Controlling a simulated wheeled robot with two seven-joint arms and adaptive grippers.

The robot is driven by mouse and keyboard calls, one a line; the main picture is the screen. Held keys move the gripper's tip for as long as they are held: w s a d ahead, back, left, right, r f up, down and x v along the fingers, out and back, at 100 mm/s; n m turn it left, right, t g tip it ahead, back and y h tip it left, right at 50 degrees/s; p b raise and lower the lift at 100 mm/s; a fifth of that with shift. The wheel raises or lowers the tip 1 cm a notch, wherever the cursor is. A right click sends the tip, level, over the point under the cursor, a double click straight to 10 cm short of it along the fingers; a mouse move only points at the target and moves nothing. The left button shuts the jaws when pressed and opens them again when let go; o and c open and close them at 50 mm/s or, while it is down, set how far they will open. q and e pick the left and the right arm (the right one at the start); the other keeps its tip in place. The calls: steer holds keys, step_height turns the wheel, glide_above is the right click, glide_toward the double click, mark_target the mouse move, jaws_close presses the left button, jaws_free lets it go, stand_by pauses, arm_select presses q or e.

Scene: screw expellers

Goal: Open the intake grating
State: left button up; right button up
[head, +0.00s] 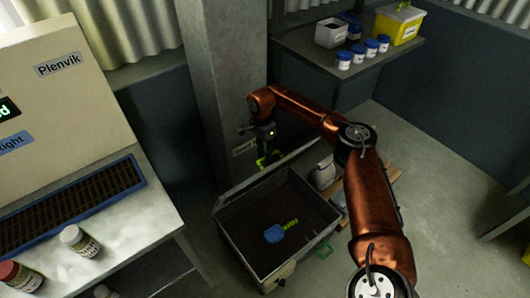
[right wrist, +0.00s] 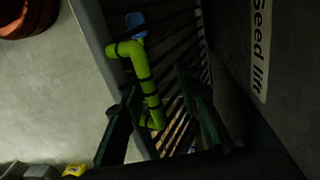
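The intake bin (head: 229,240) is a grey open-topped box with a dark interior, low in the middle of the head view. Dark parallel grating bars (right wrist: 188,42) show in the right wrist view. A bright green handle (right wrist: 150,90) with dark bands stands at the bars; its green also shows under my gripper in the head view. My right gripper (head: 267,156) is at the bin's back edge, pointing down. In the right wrist view its fingers (right wrist: 160,100) are apart, with the handle between them and a gap beside the right finger. My left gripper is out of view.
A blue scoop (head: 274,234) with a green grip lies within the bin. A grey column (head: 225,80) stands close behind my gripper. The Plenvik machine (head: 60,90) is at left; a shelf (head: 300,47) with jars is at upper right.

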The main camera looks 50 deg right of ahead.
step_height(320, 180, up, 13)
steer(key=shift+w+d, duration=0.25)
steer(key=shift+w, duration=0.1)
stand_by(0.4)
stand_by(0.4)
